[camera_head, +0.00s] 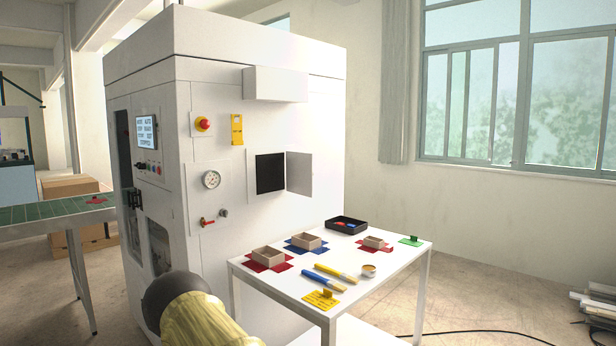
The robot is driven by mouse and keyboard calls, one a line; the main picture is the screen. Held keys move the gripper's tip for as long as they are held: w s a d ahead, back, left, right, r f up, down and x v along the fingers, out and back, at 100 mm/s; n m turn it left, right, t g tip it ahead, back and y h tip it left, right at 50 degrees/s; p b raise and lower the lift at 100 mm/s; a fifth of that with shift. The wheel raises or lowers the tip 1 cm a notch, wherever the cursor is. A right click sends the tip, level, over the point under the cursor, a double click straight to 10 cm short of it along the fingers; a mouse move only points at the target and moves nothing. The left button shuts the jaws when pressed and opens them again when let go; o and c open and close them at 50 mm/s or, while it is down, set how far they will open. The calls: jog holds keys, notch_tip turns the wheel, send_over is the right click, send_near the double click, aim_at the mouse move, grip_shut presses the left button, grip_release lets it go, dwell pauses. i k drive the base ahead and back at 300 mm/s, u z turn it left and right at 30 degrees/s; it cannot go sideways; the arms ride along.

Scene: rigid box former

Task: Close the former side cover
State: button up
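The white box former (225,130) stands left of centre. On its right-hand face is a dark square opening (270,173). A grey flat panel (299,173), which looks like the side cover, stands open at the right edge of this opening, swung out from the face. My arm shows as a yellow and dark rounded link at the bottom, in front of the machine's lower part. My gripper is out of view, so its fingers and anything in them cannot be seen.
A white table (385,277) below the opening bears small boxes, coloured sheets, a black tray (346,225) and two brushes. An emergency stop (203,124), gauge (212,180) and red valve handle (203,222) sit left of the opening. A green conveyor (50,209) stands left.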

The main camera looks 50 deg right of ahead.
aim_at(299, 166)
jog(key=k, duration=0.1)
jog(key=z, duration=3.1)
jog(key=i, duration=4.75)
jog(key=u, duration=3.4)
